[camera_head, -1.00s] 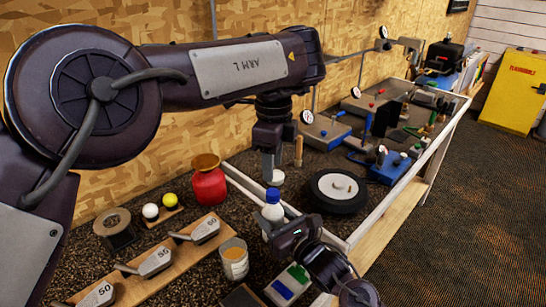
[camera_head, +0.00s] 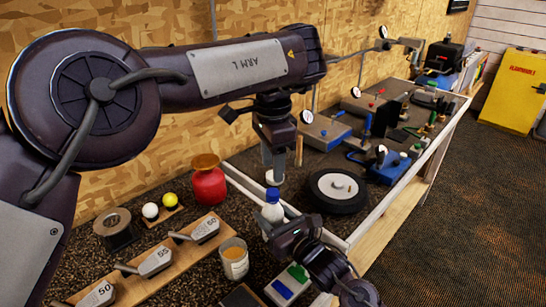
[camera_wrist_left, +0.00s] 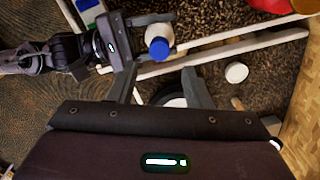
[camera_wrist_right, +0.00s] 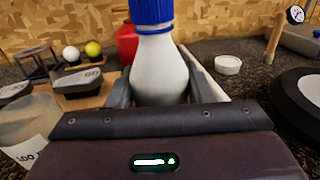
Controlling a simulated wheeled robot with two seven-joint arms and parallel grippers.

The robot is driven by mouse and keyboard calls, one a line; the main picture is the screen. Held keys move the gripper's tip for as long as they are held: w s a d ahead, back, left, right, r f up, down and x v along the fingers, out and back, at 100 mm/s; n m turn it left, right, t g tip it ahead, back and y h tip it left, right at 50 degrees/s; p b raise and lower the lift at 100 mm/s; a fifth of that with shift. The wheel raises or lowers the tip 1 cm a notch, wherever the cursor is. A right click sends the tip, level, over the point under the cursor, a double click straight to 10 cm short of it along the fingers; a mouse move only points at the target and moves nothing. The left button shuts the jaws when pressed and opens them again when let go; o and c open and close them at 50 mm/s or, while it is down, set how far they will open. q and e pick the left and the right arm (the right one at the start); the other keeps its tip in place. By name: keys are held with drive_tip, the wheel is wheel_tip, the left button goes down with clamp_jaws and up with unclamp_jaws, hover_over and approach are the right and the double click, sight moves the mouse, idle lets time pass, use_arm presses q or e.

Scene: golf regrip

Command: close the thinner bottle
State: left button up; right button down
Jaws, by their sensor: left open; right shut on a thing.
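The thinner bottle (camera_head: 273,208) is white with a blue cap (camera_head: 273,195) on its top. It stands upright at the front of the bench. My right gripper (camera_wrist_right: 162,88) is shut around the bottle's body, one finger on each side. My left gripper (camera_head: 270,162) is open and empty, above and behind the bottle, pointing down. In the left wrist view the blue cap (camera_wrist_left: 159,49) shows beyond the fingers, apart from them. A white round disc (camera_wrist_right: 228,64) lies on the bench behind the bottle, near below my left gripper.
A red container (camera_head: 208,184) stands left of the bottle. A cup (camera_head: 234,262) with amber contents stands at front left. Golf club heads (camera_head: 155,263) sit on a wooden rack. A black wheel-like disc (camera_head: 337,206) lies at right, beside the bench's pale rail (camera_head: 380,215).

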sight(272, 191)
use_arm(q)
wheel_tip(272, 191, down, 7)
idle(0.3)
clamp_jaws()
drive_tip(key=m, duration=1.9)
drive_tip(key=shift+m, duration=0.4)
drive_tip(key=m, duration=0.5)
drive_tip(key=shift+o, duration=0.7)
unclamp_jaws()
